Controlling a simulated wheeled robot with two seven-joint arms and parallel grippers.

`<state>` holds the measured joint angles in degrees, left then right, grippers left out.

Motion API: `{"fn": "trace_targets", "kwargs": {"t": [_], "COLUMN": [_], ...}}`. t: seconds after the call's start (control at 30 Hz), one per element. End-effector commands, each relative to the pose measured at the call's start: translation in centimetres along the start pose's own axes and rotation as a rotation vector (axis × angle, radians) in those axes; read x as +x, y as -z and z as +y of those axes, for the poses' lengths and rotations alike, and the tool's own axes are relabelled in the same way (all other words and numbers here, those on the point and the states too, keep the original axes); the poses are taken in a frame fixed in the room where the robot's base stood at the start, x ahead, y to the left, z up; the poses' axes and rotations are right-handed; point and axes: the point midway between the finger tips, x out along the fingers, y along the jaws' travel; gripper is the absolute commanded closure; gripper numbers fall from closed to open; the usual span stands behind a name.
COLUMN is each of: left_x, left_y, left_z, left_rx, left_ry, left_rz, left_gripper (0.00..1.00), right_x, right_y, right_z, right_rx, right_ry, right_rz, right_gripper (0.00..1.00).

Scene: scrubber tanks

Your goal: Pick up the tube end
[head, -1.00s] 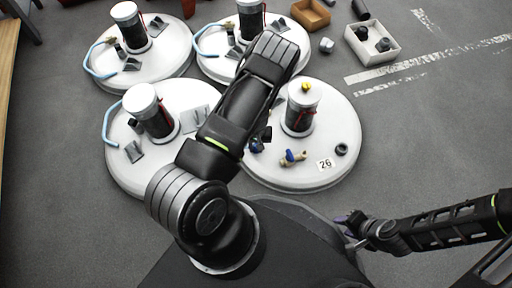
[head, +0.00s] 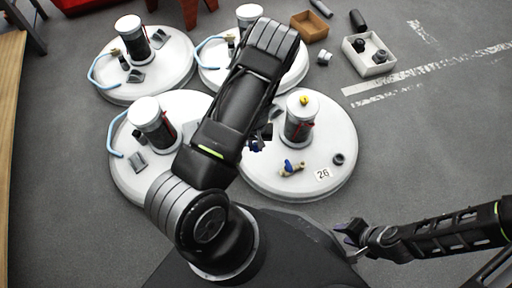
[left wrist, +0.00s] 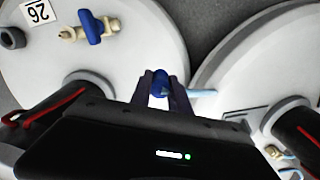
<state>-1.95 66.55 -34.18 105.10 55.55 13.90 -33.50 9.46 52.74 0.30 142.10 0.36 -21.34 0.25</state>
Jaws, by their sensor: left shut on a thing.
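My left gripper (head: 256,143) is over the left part of the white round tank lid marked 26 (head: 320,190), mostly hidden by my arm in the head view. In the left wrist view its two dark fingers (left wrist: 161,86) are shut on a small blue piece (left wrist: 160,80), which I take for the tube end. A short stretch of light blue tube (left wrist: 204,93) shows just right of the fingers. Whether it joins the held piece is hidden. My right gripper (head: 349,231) is low at the right, away from the tanks, too small to read its opening.
Lid 26 carries a black column (head: 300,125) and a blue-handled brass valve (head: 291,167). Several similar tanks with light blue tubes stand behind and left. A white box (head: 369,58) and a brown box (head: 308,27) lie at the back.

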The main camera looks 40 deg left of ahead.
Motion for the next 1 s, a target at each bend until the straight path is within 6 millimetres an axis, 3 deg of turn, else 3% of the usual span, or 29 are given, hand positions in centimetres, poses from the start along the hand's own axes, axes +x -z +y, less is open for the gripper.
{"fn": "trace_targets", "kwargs": {"t": [0.57, 0.8, 1.0], "left_x": [0.0, -1.3, -1.1], "left_y": [0.0, 0.0, 0.0], "left_z": [0.0, -0.1, 0.0], "left_rx": [0.000, -0.001, -0.001], "left_ry": [0.000, 0.000, 0.000], "left_rz": [0.000, 0.000, 0.000], "left_gripper": [1.00, 1.00, 1.00], "right_x": [0.0, -0.9, -0.8], "right_y": [0.0, 0.0, 0.0], "right_z": [0.0, -0.3, -0.3], "right_rx": [0.000, 0.000, 0.000], "right_ry": [0.000, 0.000, 0.000], "right_rz": [0.000, 0.000, 0.000], "right_gripper": [0.64, 0.64, 0.64]}}
